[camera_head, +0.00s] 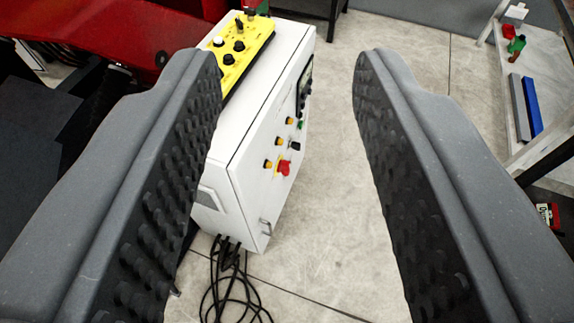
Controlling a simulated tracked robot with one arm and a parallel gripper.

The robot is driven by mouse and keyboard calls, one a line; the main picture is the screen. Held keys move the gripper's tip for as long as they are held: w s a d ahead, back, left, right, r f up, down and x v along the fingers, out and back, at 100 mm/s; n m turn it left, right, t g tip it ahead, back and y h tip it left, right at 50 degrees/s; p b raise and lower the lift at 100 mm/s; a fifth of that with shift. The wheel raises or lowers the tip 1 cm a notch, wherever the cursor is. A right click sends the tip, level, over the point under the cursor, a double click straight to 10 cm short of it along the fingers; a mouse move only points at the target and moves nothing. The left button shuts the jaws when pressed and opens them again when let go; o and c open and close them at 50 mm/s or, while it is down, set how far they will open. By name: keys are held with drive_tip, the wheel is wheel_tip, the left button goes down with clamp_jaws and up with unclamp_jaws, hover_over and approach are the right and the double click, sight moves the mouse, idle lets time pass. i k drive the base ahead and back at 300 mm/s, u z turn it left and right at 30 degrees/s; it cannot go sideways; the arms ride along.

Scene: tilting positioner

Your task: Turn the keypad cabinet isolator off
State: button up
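A white cabinet (262,135) stands between my fingers in the picture, left of centre and tilted in view. Its front face carries a dark display or keypad (304,86), several small yellow-ringed controls and a black knob (295,146). Low among them is a red control (284,168) on yellow, which looks like the isolator; its setting is too small to read. My gripper (288,62) is open and empty, its two ribbed grey fingers wide apart. The left finger hides part of the cabinet's left side. I see no contact with the controls.
A yellow control box (238,55) with black knobs sits on the cabinet top. Black cables (232,285) trail onto the floor below. Red machinery (100,40) stands at left. A bench (505,100) with a blue bar (532,105) stands at right. The pale floor (330,200) between is clear.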

sight(283, 166)
drive_tip(key=z, duration=0.05)
drive_tip(key=k, duration=1.05)
drive_tip(key=z, duration=0.7)
drive_tip(key=i, duration=1.95)
drive_tip(key=u, duration=0.7)
